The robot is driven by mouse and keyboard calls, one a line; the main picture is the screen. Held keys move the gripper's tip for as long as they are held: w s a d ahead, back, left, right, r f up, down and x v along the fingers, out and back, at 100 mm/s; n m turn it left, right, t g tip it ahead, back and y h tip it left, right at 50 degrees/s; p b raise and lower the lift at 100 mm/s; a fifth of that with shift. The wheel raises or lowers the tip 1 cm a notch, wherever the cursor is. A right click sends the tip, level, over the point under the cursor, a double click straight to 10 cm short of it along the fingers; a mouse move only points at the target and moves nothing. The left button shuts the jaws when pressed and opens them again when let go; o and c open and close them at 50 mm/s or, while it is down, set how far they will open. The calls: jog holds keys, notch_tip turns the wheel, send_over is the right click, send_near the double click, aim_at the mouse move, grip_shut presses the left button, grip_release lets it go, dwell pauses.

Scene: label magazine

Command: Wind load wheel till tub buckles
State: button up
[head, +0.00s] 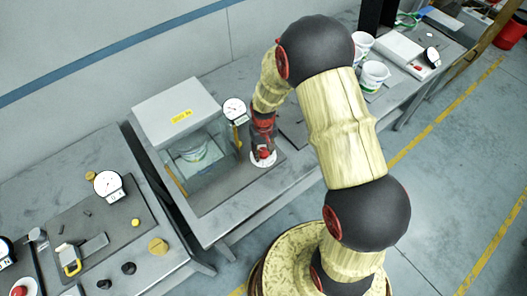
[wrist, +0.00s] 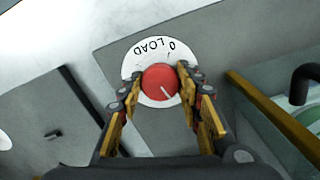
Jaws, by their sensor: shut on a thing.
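The load wheel is a red knob (wrist: 161,83) with a pale pointer line, on a white round dial (wrist: 152,53) marked LOAD and 0. The dial (head: 263,158) also shows in the head view. My gripper (wrist: 158,78) is shut on the red knob, with one finger on each side. In the head view my gripper (head: 262,150) reaches down onto the dial. The tub (head: 193,150) stands inside a clear-walled press with a grey top block (head: 178,112). It looks upright; fine dents cannot be made out. A round white gauge (head: 234,110) stands beside the press.
A yellow upright (wrist: 270,120) and the clear wall are close to the right of my gripper in the wrist view. White tubs (head: 374,75) stand on the far right bench.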

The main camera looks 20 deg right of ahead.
aim_at(263, 153)
jog(key=o, duration=1.2)
jog(key=shift+c, duration=0.2)
notch_tip(263, 153, up, 12)
jog(key=s+r+t+b, duration=0.2)
jog(key=s+r+b, duration=0.4)
jog(key=s, duration=0.5)
jog(key=s+r+t+b, duration=0.3)
jog(key=s+r+b, duration=0.4)
jog(key=s, duration=0.3)
jog(key=shift+s+r+t, duration=0.3)
jog(key=shift+s+r, duration=0.1)
